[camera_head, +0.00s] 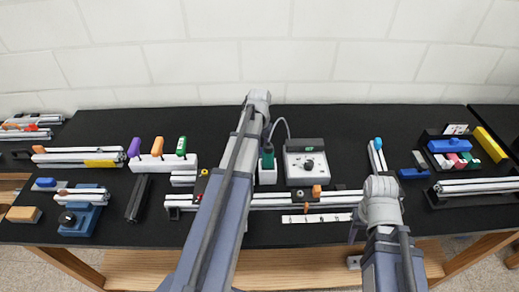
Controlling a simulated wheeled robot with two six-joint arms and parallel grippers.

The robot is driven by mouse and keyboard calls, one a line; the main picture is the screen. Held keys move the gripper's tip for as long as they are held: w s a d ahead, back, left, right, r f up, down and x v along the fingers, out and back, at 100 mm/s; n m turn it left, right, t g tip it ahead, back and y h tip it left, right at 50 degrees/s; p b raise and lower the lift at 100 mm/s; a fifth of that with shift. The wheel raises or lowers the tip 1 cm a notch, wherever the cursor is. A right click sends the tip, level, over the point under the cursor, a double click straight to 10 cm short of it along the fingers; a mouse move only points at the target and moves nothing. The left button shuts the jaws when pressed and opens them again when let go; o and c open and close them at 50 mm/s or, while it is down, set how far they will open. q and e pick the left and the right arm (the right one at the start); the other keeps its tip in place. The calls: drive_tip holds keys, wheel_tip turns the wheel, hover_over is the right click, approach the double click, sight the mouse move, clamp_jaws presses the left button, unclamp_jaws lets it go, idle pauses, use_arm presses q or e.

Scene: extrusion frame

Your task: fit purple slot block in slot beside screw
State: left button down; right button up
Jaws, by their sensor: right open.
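A silver extrusion frame (265,203) with a slotted rail lies across the middle of the black table. An orange piece (316,190) stands on the rail. I cannot make out a purple slot block or the screw; they are too small or hidden behind my arms. The one clear purple thing is a handle (134,147) in a white rack. My right gripper (356,228) is open, low by the rail's right end, partly covered by its own arm. My left arm crosses the middle, hiding part of the rail; its gripper cannot be seen.
A white rack (165,163) with coloured handles stands at left. A grey station (305,162) with a cabled dark green tool (268,158) stands behind the rail. A white marked strip (318,218) lies in front. A bin of coloured blocks (432,146) is at right. The table's back strip is clear.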

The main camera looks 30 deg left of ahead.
use_arm(q)
drive_tip(key=shift+r+p, duration=5.65)
drive_tip(key=shift+r, duration=0.25)
wheel_tip(320, 180, down, 8)
drive_tip(key=b, duration=0.7)
drive_tip(key=shift+r+b, duration=0.15)
drive_tip(key=shift+b, duration=0.2)
drive_tip(key=shift+r, duration=0.1)
drive_tip(key=shift+r, duration=0.15)
